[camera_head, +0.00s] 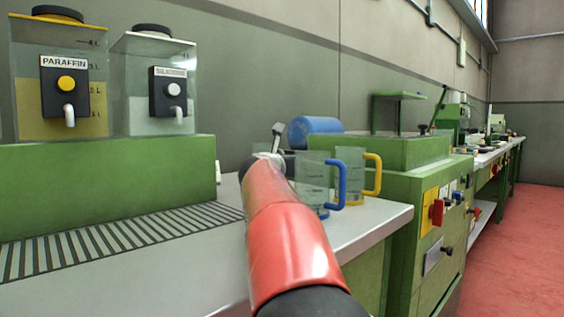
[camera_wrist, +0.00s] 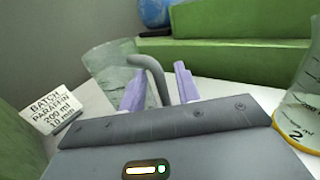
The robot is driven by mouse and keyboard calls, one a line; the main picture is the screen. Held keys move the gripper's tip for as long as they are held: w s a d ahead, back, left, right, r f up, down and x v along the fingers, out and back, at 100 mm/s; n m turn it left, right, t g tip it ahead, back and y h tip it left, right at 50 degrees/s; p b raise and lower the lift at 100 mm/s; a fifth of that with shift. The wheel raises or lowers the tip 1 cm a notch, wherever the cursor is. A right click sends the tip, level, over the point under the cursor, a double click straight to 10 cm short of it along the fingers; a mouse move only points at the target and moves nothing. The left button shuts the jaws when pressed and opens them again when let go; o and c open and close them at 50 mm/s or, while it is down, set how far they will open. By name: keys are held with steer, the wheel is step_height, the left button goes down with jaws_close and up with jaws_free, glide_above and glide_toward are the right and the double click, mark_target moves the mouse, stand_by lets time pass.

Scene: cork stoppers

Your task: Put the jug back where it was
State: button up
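In the wrist view, my gripper (camera_wrist: 160,84) has its two purple fingers apart. The grey handle (camera_wrist: 156,76) of a clear jug (camera_wrist: 108,66) stands between them, with a gap visible beside it. The jug stands upright on the light worktop near the wall. In the head view, my arm hides most of my gripper and I cannot make out the grey-handled jug. A clear jug with a blue handle (camera_head: 313,181) and one with a yellow handle (camera_head: 350,172) stand right of my arm. A card reading "BATCH PARAFFIN 200 ml 10 min" (camera_wrist: 48,112) is left of the grey-handled jug.
A clear vessel with a yellow base marked 2 (camera_wrist: 302,112) is close on the right. A paraffin tank (camera_head: 62,112) and a second tank (camera_head: 150,105) stand on a green block (camera_head: 105,185) behind a drain grating (camera_head: 120,240). A green machine (camera_head: 400,190) bounds the right side.

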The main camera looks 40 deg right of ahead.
steer(key=shift+s+a, duration=0.2)
steer(key=shift+a, duration=0.05)
steer(key=b+v, duration=0.1)
steer(key=v, duration=1)
steer(key=shift+s+a, duration=0.1)
steer(key=shift+s, duration=0.1)
